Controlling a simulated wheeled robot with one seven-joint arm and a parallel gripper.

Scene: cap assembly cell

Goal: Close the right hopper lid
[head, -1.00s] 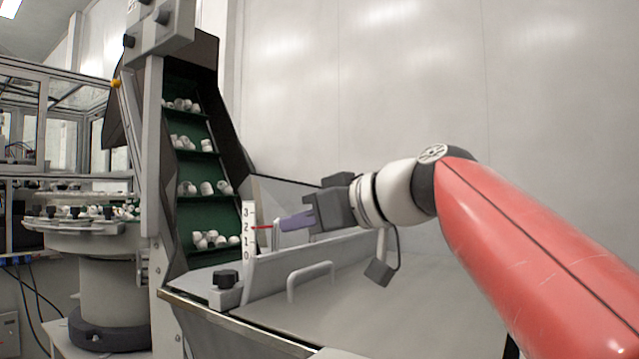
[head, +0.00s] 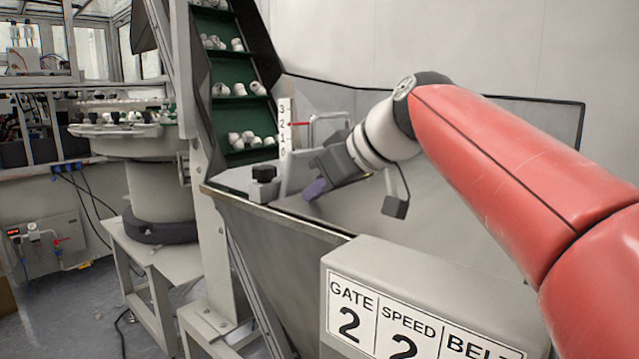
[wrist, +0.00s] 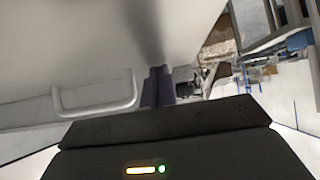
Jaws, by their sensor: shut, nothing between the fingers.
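The hopper (head: 262,216) stands in the middle of the head view with its near rim running down to the right. A pale grey sheet surface (head: 440,215) lies inside the rim, partly hidden by my arm. A grey bar handle (head: 326,118) shows just behind my gripper. In the wrist view a grey panel (wrist: 60,45) with a bar handle (wrist: 97,98) is left of my fingers. My gripper (head: 315,190) is shut and empty, its purple fingers angled down left over the hopper; they also show in the wrist view (wrist: 158,85). Contact and the right lid's angle are unclear.
A numbered scale (head: 285,130) and black knob (head: 263,174) sit at the hopper's left corner. A dark-edged grey panel (head: 510,130) rises behind. A labelled control box (head: 420,310) stands in front. A green conveyor (head: 228,78) carries white caps; a bowl feeder (head: 155,170) is left.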

